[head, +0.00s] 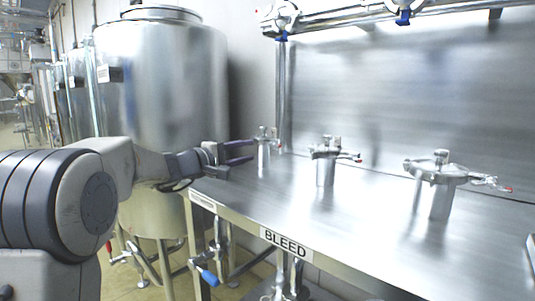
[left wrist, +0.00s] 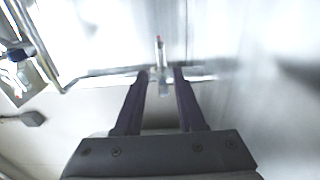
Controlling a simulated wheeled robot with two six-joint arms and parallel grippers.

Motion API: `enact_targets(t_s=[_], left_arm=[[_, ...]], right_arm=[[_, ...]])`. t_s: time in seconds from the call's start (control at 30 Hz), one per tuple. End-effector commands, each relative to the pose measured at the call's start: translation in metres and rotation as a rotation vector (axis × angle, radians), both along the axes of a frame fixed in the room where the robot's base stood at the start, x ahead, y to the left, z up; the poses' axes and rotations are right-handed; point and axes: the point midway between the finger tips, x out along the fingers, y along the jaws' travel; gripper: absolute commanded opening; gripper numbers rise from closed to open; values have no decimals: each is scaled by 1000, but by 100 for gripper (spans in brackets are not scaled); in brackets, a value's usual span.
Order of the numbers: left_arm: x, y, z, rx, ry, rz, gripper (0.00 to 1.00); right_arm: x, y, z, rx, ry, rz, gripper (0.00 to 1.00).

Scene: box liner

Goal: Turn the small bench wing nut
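Three metal fittings with clamps stand on the steel bench. The smallest (head: 264,152) is at the far left end, and its clamp carries a small wing-nut part with a red tip (head: 279,148). My left gripper (head: 253,152) reaches in from the left, its two dark purple fingers apart and close to this fitting. In the left wrist view, a slim metal part with a red tip (left wrist: 158,50) lies ahead of and between the open fingertips (left wrist: 163,72). I cannot tell whether the fingers touch it. My right gripper is not in view.
The medium fitting (head: 325,170) and the large fitting (head: 440,200) stand farther right on the bench (head: 290,215), labelled BLEED. A large steel tank (head: 160,80) stands behind my left arm. A pipe with blue-marked clamps runs above. The bench front is clear.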

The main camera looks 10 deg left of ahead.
Motion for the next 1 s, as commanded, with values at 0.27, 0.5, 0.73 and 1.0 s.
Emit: enact_targets(t_s=[0.27, 0.5, 0.73, 1.0], left_arm=[[43, -34, 0, 0, 2, -5, 39], [65, -49, 0, 1, 2, -3, 39], [69, -53, 0, 0, 2, -2, 39], [69, -52, 0, 0, 2, -2, 0]], right_arm=[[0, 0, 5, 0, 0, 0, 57], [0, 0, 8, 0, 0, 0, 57], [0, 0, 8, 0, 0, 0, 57], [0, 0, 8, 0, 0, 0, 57]])
